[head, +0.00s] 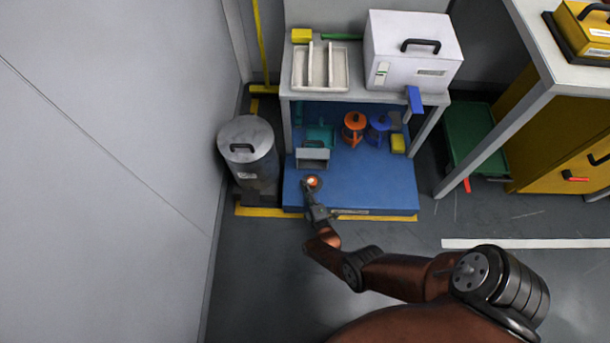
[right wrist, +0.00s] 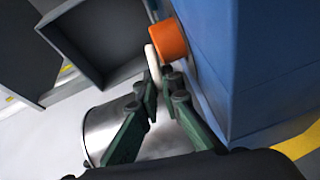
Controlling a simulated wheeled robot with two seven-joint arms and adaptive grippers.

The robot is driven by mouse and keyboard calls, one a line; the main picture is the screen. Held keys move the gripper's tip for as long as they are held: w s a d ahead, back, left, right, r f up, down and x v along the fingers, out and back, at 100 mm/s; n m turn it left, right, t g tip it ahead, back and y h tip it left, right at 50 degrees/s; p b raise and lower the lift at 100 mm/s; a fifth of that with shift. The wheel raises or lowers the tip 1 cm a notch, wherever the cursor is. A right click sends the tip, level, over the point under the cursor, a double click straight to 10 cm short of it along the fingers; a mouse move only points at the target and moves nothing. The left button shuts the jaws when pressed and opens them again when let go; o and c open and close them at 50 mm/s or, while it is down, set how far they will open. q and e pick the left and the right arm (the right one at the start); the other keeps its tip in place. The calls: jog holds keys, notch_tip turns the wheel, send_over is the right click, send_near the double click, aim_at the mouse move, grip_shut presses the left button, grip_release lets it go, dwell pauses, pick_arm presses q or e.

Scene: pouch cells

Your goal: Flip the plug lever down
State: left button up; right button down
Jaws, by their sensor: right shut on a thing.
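The plug is a short orange cylinder (right wrist: 168,40) that sticks out of a blue body (right wrist: 210,60) in the right wrist view. Its lever is a slim white bar (right wrist: 151,60) across the plug's outer end. In the head view the orange plug (head: 313,181) sits at the near left of the blue platform (head: 375,195). My right gripper (right wrist: 156,88) has its green fingers shut on the lever, and they partly hide its lower end. In the head view my right gripper (head: 308,191) is at the plug. My left gripper is out of view.
A grey metal bin (head: 250,155) stands left of the platform. A grey open box (head: 313,157) is just behind the plug. A table with a white tray (head: 298,70) and a white case (head: 405,60) stands above. The floor in front is clear.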

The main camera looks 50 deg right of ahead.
jog(key=c, duration=2.1)
grip_release()
jog(key=shift+s+a, duration=0.3)
jog(key=shift+s, duration=0.1)
jog(key=shift+v, duration=3.25)
jog(key=shift+s, duration=0.15)
